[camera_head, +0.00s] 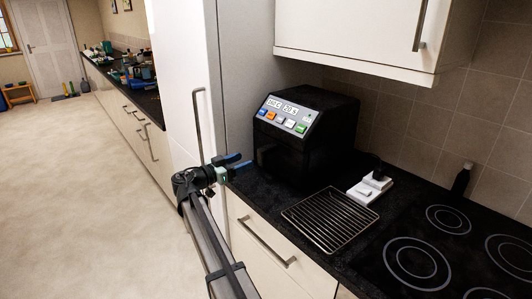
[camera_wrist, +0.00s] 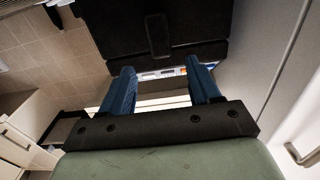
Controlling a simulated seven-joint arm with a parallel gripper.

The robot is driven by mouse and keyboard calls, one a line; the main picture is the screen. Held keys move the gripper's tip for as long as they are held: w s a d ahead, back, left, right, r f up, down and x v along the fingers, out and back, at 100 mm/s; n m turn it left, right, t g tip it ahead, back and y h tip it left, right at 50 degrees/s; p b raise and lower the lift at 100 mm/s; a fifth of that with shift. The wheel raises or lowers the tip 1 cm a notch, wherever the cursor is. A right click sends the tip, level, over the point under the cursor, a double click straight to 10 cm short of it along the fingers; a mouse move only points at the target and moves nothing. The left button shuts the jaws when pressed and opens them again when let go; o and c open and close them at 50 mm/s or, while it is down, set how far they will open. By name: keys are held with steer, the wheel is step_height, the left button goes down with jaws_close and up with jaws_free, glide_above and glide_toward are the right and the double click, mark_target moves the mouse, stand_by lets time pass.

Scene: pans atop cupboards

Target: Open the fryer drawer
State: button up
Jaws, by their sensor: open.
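The black fryer (camera_head: 300,140) stands on the dark counter, with a sloped grey panel of coloured buttons and displays. Its drawer front is dark and hard to make out in the head view. In the wrist view the fryer's dark front (camera_wrist: 190,22) fills the top, with an upright drawer handle (camera_wrist: 157,36) on it; the drawer looks shut. My gripper (camera_head: 238,163) is left of the fryer's front, apart from it. In the wrist view its two blue fingers (camera_wrist: 161,66) are spread and empty, with the handle beyond them, towards the picture's top.
A wire rack (camera_head: 330,219) lies on the counter in front of the fryer, beside a white socket block (camera_head: 370,188). A hob (camera_head: 430,255) is at the right. A tall white cupboard (camera_head: 186,75) with a long handle stands left. A wall cupboard (camera_head: 355,35) hangs above.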

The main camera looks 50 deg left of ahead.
mark_target(266, 152)
steer(key=w, duration=1.1)
steer(key=shift+w, duration=0.25)
jaws_close()
